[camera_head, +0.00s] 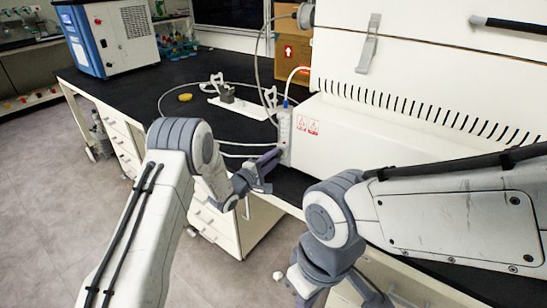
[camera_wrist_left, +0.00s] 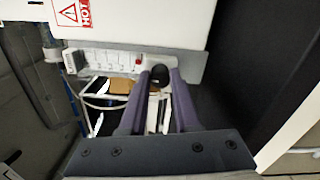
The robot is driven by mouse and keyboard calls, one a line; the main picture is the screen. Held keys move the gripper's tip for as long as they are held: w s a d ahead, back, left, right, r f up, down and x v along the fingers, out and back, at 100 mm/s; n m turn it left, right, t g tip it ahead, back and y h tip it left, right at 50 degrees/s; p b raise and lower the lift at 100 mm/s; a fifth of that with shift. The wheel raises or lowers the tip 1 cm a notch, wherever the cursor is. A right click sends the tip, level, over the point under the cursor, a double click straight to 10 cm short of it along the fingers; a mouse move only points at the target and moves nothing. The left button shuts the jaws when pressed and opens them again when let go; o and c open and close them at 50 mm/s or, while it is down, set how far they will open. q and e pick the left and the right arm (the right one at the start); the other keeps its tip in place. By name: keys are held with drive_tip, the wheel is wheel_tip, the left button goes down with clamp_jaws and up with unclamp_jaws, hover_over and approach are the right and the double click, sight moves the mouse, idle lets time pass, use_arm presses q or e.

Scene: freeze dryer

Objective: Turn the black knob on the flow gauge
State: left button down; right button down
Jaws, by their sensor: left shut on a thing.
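The flow gauge (camera_head: 284,128) is a pale upright block on the front left corner of the white freeze dryer (camera_head: 400,125). In the left wrist view the gauge (camera_wrist_left: 105,62) runs across below the dryer's warning label. The round black knob (camera_wrist_left: 160,74) shows at the gauge's end, between the purple-grey fingers of my left gripper (camera_wrist_left: 160,90). The left gripper (camera_head: 268,162) is shut on the knob at the bottom of the gauge; its fingers hide the knob in the head view. My right arm is at the lower right, and its fingertips are not visible.
The black bench top (camera_head: 150,100) carries a white tray with small fittings (camera_head: 238,105) and a yellow dish (camera_head: 185,97). Pale tubing (camera_head: 235,146) runs to the gauge. A blue and white machine (camera_head: 108,36) stands at the far left.

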use_arm(q)
drive_tip(key=shift+a, duration=0.1)
idle(0.4)
drive_tip(key=c, duration=0.6)
unclamp_jaws()
drive_tip(key=v, duration=1)
drive_tip(key=shift+s+a+b, duration=0.15)
drive_tip(key=shift+s+b, duration=0.05)
drive_tip(key=shift+b, duration=0.2)
